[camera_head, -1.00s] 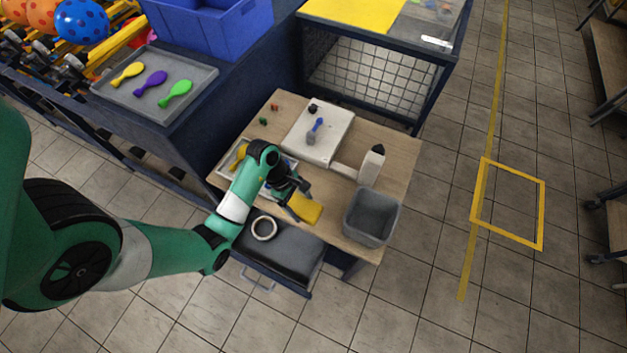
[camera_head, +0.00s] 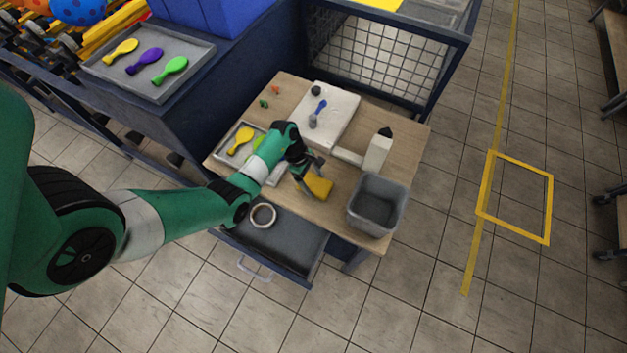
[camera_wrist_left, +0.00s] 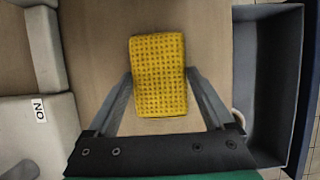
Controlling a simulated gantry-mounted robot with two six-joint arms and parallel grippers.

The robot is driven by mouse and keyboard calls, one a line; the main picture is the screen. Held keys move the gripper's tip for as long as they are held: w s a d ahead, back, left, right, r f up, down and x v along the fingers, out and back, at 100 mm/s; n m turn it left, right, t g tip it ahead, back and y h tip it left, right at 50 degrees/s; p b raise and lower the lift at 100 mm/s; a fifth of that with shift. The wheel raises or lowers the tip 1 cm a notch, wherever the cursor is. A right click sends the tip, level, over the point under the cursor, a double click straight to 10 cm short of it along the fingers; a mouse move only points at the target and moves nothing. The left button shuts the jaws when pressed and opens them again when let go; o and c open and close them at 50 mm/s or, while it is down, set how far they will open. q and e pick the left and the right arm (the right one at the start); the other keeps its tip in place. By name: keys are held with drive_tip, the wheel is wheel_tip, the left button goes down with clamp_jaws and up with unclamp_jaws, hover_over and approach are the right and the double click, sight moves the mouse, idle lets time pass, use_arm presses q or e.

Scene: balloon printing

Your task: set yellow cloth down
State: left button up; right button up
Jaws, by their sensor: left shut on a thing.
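The yellow cloth (camera_head: 318,187) is a small thick pad on or just above the front part of the wooden table (camera_head: 335,218); I cannot tell whether it touches. In the left wrist view the cloth (camera_wrist_left: 158,75) shows a dimpled face and lies between the two fingers. My left gripper (camera_head: 312,180) is shut on the cloth, with one finger against each side; it also shows in the left wrist view (camera_wrist_left: 161,78). My right gripper is not in view.
A grey bin (camera_head: 358,222) stands right of the cloth. Behind are a white bottle (camera_head: 378,153) and a white board (camera_head: 337,102). A tray with balloons (camera_head: 226,154) is left. An open drawer with a ring (camera_head: 263,215) is in front. Bare wood surrounds the cloth.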

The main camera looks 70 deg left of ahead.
use_arm(q)
drive_tip(key=shift+f, duration=0.15)
drive_tip(key=o, duration=1.1)
drive_tip(key=shift+r, duration=0.35)
drive_tip(key=p+v, duration=0.3)
drive_tip(key=v, duration=0.8)
drive_tip(key=shift+s+a+r+p, duration=0.15)
drive_tip(key=shift+r+p, duration=0.15)
